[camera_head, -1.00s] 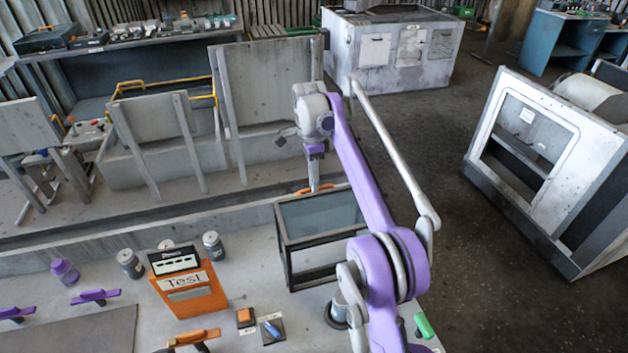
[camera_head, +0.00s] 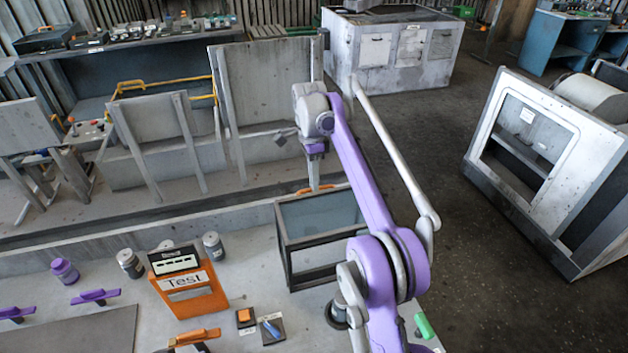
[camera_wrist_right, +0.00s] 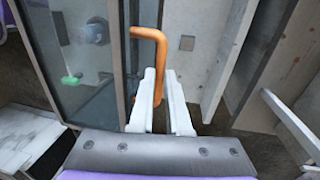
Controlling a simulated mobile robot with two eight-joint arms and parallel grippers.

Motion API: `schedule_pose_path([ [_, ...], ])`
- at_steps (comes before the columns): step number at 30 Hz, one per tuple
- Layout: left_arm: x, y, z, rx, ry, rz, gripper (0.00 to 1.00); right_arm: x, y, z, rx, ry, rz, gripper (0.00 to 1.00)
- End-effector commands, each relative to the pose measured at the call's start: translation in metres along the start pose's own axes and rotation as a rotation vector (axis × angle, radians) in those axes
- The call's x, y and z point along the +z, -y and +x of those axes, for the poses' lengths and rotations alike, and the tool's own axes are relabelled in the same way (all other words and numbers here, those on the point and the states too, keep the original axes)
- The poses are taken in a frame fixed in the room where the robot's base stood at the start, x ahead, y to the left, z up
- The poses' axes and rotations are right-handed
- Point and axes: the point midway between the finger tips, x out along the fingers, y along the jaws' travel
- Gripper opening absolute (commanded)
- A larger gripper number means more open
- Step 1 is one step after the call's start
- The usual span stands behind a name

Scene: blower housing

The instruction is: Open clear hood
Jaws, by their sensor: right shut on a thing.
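The clear hood (camera_head: 320,213) is a dark-framed box with glassy panels on the bench, right of centre in the head view. It looks closed. Its orange handle (camera_wrist_right: 150,62) stands out from the frame edge in the right wrist view, beside the glass panel (camera_wrist_right: 80,60). My right gripper (camera_wrist_right: 162,100) has its two pale fingers around the lower part of the handle and is shut on it. In the head view my right arm reaches over the hood, and the fingers (camera_head: 314,184) come down at its back edge. My left gripper is not in view.
An orange box marked "Test" (camera_head: 190,290) stands left of the hood. Grey jars (camera_head: 130,263), purple-handled tools (camera_head: 95,297) and small switches (camera_head: 271,330) lie on the bench. Upright grey panels (camera_head: 270,85) stand behind it. Open floor lies to the right.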

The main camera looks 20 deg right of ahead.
Motion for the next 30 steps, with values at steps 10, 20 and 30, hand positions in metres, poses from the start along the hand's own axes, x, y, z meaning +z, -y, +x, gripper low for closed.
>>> schedule_pose_path([
  [10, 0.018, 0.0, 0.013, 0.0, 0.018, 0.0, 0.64, -0.001, -0.021, -0.003, -0.072, -0.001, 0.001, 0.0],
  [20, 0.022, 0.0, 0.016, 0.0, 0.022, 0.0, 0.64, -0.001, -0.048, -0.011, -0.094, -0.001, 0.001, 0.0],
  [30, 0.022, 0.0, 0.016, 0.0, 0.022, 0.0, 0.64, -0.001, -0.048, -0.011, -0.094, -0.001, 0.001, 0.22],
])
